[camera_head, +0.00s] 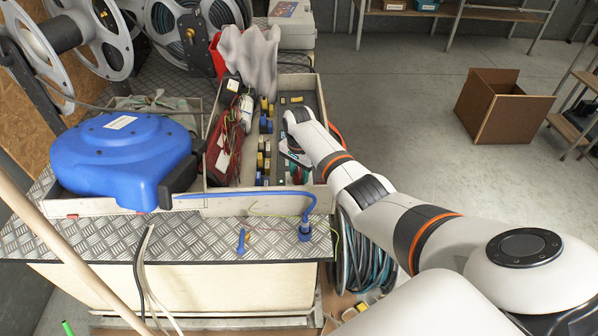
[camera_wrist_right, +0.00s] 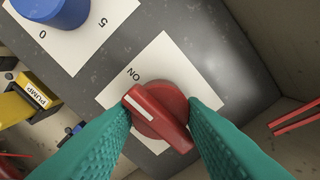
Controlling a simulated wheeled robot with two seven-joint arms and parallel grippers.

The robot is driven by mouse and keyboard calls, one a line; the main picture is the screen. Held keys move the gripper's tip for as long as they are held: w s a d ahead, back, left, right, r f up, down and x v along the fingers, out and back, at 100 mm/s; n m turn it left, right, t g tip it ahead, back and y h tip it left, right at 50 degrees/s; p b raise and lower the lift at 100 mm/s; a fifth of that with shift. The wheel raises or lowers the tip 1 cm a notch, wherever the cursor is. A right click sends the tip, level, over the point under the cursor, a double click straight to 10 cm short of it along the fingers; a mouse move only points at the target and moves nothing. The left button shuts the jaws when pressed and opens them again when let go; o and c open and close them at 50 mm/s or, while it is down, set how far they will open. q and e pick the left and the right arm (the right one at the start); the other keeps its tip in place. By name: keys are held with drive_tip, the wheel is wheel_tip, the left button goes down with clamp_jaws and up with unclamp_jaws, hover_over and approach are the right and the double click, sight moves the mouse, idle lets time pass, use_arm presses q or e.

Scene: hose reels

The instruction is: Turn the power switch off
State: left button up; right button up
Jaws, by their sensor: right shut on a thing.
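The power switch is a red rotary knob (camera_wrist_right: 165,120) on a white plate (camera_wrist_right: 178,62) marked ON, seen in the right wrist view. The white line on its grip points to the upper left, on the ON side. No OFF label shows. My right gripper (camera_wrist_right: 161,106) has its teal fingers on both sides of the knob, shut on it. My left gripper is not in view.
Beside the switch are a blue knob (camera_wrist_right: 55,10) marked 0 and 5 and a yellow block labelled PUMP (camera_wrist_right: 32,96). The tray also holds a blue hose reel (camera_head: 120,150) and red cable (camera_head: 227,140). A cardboard box (camera_head: 500,108) stands on the open floor at right.

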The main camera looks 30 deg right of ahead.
sight(299, 172)
drive_tip(key=n+p, duration=0.1)
drive_tip(key=n, duration=0.2)
drive_tip(key=shift+r+n+p, duration=0.15)
drive_tip(key=shift+n+p, duration=0.15)
drive_tip(key=shift+p, duration=0.1)
drive_tip(key=n+p, duration=0.1)
drive_tip(key=n, duration=0.3)
drive_tip(key=shift+n, duration=0.3)
drive_tip(key=n, duration=0.4)
drive_tip(key=shift+n, duration=0.3)
drive_tip(key=shift+w+n+p, duration=0.1)
drive_tip(key=shift+n+p, duration=0.2)
drive_tip(key=shift+n, duration=2)
drive_tip(key=o, duration=1)
drive_tip(key=shift+r, duration=0.15)
wheel_tip(299, 172, up, 12)
drive_tip(key=p, duration=0.1)
drive_tip(key=shift+f, duration=0.25)
